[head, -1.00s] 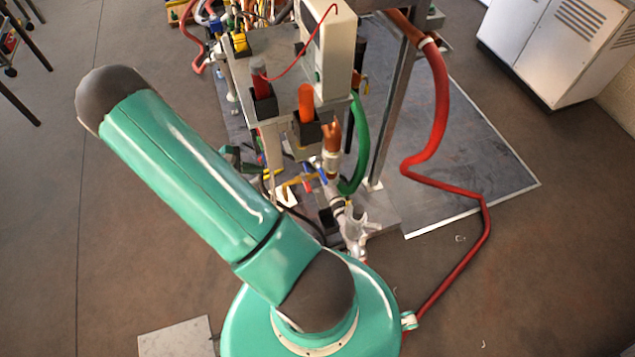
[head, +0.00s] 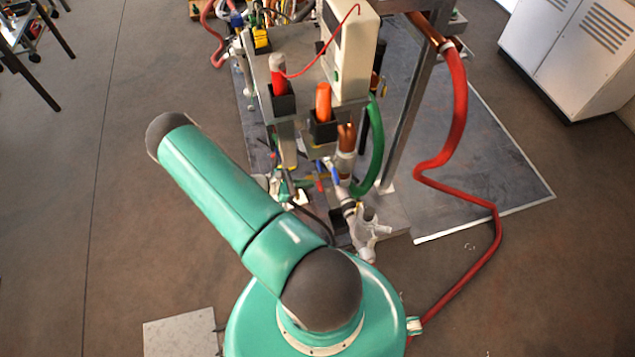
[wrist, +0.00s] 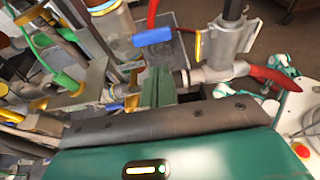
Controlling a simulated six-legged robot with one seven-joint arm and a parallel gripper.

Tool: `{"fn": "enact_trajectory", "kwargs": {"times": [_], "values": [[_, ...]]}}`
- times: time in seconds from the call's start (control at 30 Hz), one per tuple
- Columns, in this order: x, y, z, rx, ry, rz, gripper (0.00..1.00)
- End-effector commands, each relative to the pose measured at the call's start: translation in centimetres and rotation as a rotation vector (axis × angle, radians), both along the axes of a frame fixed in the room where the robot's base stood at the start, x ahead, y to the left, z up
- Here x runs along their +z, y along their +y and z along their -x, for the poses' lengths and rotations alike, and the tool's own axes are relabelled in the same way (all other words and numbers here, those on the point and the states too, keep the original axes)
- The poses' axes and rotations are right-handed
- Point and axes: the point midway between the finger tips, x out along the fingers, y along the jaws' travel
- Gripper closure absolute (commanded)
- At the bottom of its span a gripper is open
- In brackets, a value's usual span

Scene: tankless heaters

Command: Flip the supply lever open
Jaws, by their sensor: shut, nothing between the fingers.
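Several valve levers show, and I cannot tell which one is the supply lever. A blue lever (wrist: 152,36) is just beyond my gripper in the wrist view; a blue lever also shows in the head view (head: 335,172). My arm hides part of the valve area in the head view.
A metal frame carries a white heater box (head: 350,50), with orange (head: 323,100) and red (head: 278,75) handles near it. A green hose (head: 372,145) and a red hose (head: 456,110) hang close by. The floor on the left is open.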

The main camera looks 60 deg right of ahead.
Motion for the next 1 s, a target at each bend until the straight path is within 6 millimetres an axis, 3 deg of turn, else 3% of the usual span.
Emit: {"fn": "enact_trajectory", "kwargs": {"times": [0.5,1.0], "values": [[-2.8,-5.5,5.6,-0.001,-0.001,0.000,1.00],[-3.0,-6.0,6.0,0.000,0.000,-0.001,1.00]]}}
